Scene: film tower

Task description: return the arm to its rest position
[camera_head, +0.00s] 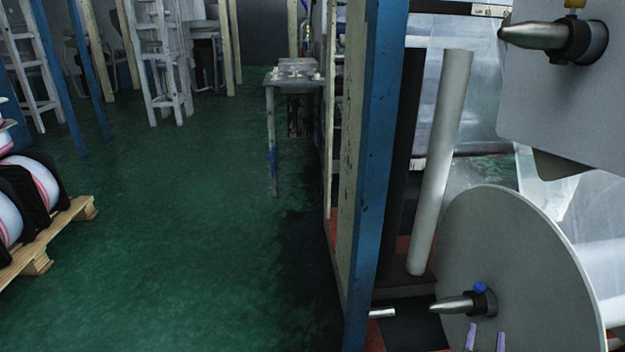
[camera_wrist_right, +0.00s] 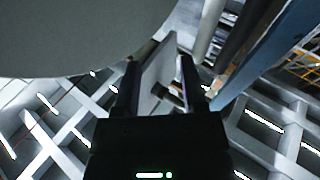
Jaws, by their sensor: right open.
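Two purple fingertips of my right gripper (camera_head: 485,340) show at the bottom edge of the head view, apart from each other. They are in front of the lower part of a large grey disc (camera_head: 535,270), just below a metal spindle tip (camera_head: 455,304) with a blue knob (camera_head: 480,287). In the right wrist view, the two dark fingers of this gripper (camera_wrist_right: 158,75) stand apart, and I see nothing held between them. The disc (camera_wrist_right: 80,35) fills the upper left there. The rest of my right arm is hidden below the head view. My left gripper is in neither view.
A blue post (camera_head: 368,170) stands left of the gripper, with a pale roller (camera_head: 440,160) behind it. A second spindle (camera_head: 540,36) is at upper right. A pallet (camera_head: 45,240) with wrapped rolls lies at left. The green floor (camera_head: 190,220) between is clear.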

